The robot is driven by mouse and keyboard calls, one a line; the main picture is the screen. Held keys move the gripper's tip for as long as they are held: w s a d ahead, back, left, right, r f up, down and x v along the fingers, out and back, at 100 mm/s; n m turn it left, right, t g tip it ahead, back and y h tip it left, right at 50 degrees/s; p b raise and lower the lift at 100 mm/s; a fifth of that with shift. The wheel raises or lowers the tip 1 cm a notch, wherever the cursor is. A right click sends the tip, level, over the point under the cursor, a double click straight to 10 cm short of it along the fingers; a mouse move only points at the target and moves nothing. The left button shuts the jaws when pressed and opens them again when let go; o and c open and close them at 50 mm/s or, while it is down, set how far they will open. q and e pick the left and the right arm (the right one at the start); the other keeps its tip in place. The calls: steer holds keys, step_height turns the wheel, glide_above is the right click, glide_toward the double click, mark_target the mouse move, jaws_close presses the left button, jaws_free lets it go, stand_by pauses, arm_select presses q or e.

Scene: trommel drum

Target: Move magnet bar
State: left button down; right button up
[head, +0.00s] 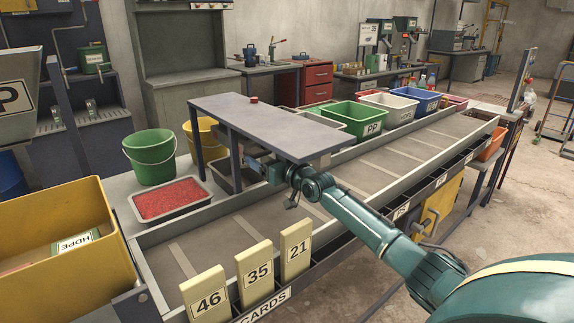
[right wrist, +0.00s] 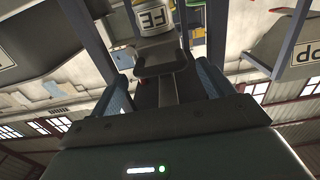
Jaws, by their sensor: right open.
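I cannot single out the magnet bar with certainty. A small red piece (head: 253,99) lies on top of the raised grey platform (head: 270,120) in the head view. My right gripper (head: 256,167) is just under the platform's near edge, above the sorting trough, and is open. In the right wrist view, its two blue fingers (right wrist: 163,88) stand apart. A dark grey piece (right wrist: 160,62) shows between and beyond them; I cannot tell whether it touches them. A pale container labelled FE (right wrist: 153,20) is behind it. My left gripper is not in view.
The long trough (head: 350,180) has several bins at its back, including a green PP bin (head: 347,118). A red-pellet tray (head: 170,200) and green bucket (head: 150,155) stand left. Number cards (head: 258,272) line the front. A yellow bin (head: 60,215) is at far left.

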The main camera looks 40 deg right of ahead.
steer(key=s, duration=1)
steer(key=shift+d, duration=0.4)
